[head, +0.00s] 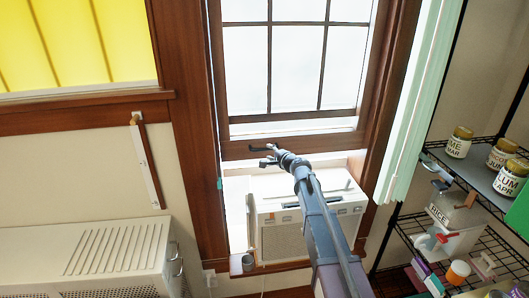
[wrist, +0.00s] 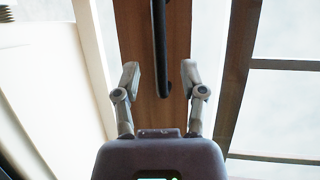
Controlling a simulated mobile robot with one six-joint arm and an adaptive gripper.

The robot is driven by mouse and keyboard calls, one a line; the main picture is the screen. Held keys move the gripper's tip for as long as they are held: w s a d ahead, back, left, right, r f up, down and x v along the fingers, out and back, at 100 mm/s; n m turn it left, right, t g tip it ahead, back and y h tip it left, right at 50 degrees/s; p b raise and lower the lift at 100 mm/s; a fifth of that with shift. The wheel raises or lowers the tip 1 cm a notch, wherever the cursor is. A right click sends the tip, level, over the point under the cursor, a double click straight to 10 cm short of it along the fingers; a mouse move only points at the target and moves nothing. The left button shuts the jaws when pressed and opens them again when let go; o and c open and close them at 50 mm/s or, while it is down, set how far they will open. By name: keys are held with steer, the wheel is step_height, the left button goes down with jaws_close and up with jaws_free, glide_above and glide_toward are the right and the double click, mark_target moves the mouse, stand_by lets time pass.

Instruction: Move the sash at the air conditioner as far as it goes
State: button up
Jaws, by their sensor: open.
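The window sash (head: 297,72) has white panes, dark bars and a brown wooden bottom rail. Its rail stands above the cream air conditioner (head: 285,238), which sits in the lower window opening. My gripper (head: 265,155) is at the left part of the bottom rail. In the wrist view my gripper (wrist: 159,72) is open, with one finger on each side of a dark bar handle (wrist: 159,40) on the brown sash rail (wrist: 205,70). The fingers look apart from the handle; I cannot tell the depth between them. My arm hides part of the air conditioner and rail.
A green curtain (head: 413,110) hangs right of the window. A wire shelf (head: 405,222) with jars and boxes stands at the right. A white slatted cabinet (head: 115,250) is at the lower left. A wall-mounted strip (head: 147,165) hangs below the yellow window (head: 75,40).

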mark_target(265, 149)
steer(key=shift+b+x, duration=0.3)
steer(key=shift+x, duration=1.95)
jaws_close()
